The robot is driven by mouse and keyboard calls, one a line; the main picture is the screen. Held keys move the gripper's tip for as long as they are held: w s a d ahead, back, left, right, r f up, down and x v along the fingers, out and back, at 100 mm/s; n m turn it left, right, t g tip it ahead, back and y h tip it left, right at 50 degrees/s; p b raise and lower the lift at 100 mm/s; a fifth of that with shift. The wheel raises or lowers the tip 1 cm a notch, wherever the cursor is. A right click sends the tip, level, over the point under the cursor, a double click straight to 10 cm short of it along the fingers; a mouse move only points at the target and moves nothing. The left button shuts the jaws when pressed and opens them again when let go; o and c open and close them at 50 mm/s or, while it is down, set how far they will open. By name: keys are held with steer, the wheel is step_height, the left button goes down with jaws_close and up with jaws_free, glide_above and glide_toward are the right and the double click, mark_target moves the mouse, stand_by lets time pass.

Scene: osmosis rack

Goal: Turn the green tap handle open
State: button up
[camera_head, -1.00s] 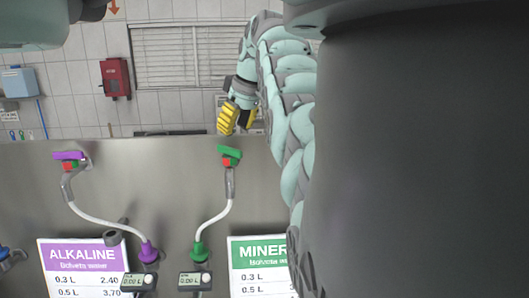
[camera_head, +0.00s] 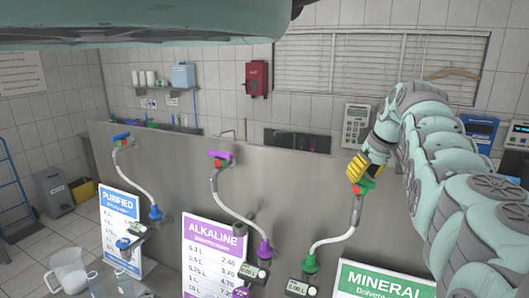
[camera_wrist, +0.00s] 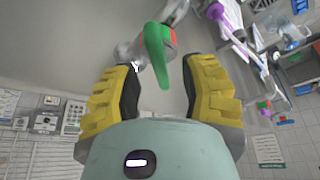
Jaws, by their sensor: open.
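The green tap handle (camera_head: 367,184) sits at the top of the right-hand tap on the steel panel, above the MINERAL sign. My gripper (camera_head: 357,168) is right at it in the head view, its yellow fingers partly covering it. In the wrist view the green handle (camera_wrist: 157,55) points down the picture, and its free end lies between the two open yellow fingers (camera_wrist: 163,82). A gap shows on both sides of the handle. A red part shows beside it. I cannot tell how deep it sits between the fingers.
The purple tap handle (camera_head: 219,155) and the blue tap handle (camera_head: 121,136) are on the panel to the left. A white hose (camera_head: 338,236) hangs below the green tap. The MINERAL sign (camera_head: 385,281) stands below. A jug (camera_head: 68,270) is at the lower left.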

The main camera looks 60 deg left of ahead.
steer(key=shift+a+f+p, duration=0.25)
steer(key=shift+f+p, duration=0.15)
steer(key=shift+f, duration=0.2)
steer(key=shift+o, duration=0.2)
jaws_close()
